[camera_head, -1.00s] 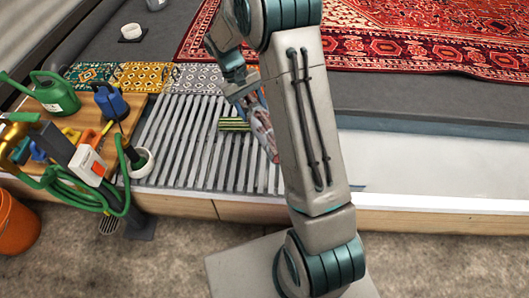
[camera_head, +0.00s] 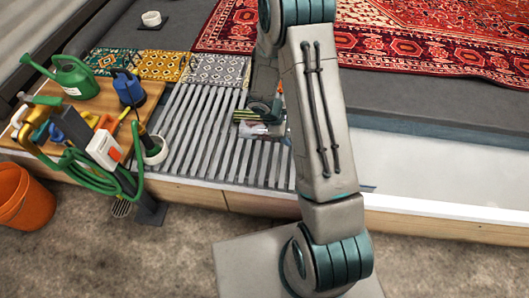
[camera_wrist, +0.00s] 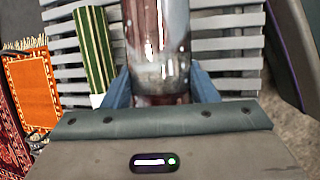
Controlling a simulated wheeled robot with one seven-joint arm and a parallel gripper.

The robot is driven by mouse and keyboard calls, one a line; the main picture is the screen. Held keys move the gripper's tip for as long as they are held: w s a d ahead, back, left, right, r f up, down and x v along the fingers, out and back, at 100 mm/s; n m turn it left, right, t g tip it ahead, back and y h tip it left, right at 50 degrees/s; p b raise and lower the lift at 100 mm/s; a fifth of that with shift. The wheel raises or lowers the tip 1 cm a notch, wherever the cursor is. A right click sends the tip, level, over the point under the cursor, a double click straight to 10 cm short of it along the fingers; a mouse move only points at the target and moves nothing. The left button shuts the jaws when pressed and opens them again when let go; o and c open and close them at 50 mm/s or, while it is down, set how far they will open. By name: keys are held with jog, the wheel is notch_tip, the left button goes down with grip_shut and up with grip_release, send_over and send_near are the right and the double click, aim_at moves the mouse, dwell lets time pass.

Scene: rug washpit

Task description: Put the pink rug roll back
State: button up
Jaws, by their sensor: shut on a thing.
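My gripper (camera_wrist: 160,88) is shut on a glossy, patterned roll with pale, grey and dark reddish patches, seemingly the pink rug roll (camera_wrist: 158,42). One blue finger shows on each side of it. In the head view a pale bit of the roll (camera_head: 252,131) shows low over the slatted grate (camera_head: 195,150), and my arm hides the rest. I cannot tell whether it touches the slats. A green and cream striped roll (camera_wrist: 94,45) lies on the slats just left of the held roll, and it also shows in the head view (camera_head: 243,114).
Green, yellow and grey patterned mats (camera_head: 217,70) lie behind the grate. A large red rug (camera_head: 400,40) covers the back right. A wooden board (camera_head: 95,105) with a green watering can (camera_head: 75,80), hose and tools stands left. An orange bucket (camera_head: 25,195) is on the floor.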

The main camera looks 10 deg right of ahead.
jog(key=a+f, duration=0.1)
jog(key=a, duration=0.1)
jog(key=a+f+b, duration=0.1)
jog(key=a+f, duration=0.1)
jog(key=a, duration=0.1)
jog(key=a+f+b, duration=0.1)
jog(key=a+f, duration=0.1)
jog(key=a, duration=0.1)
jog(key=shift+w, duration=0.3)
jog(key=shift+f+b, duration=0.85)
jog(key=shift+f, duration=1.05)
jog(key=shift+f, duration=0.2)
jog(key=o, duration=1.6)
jog(key=shift+r, duration=0.1)
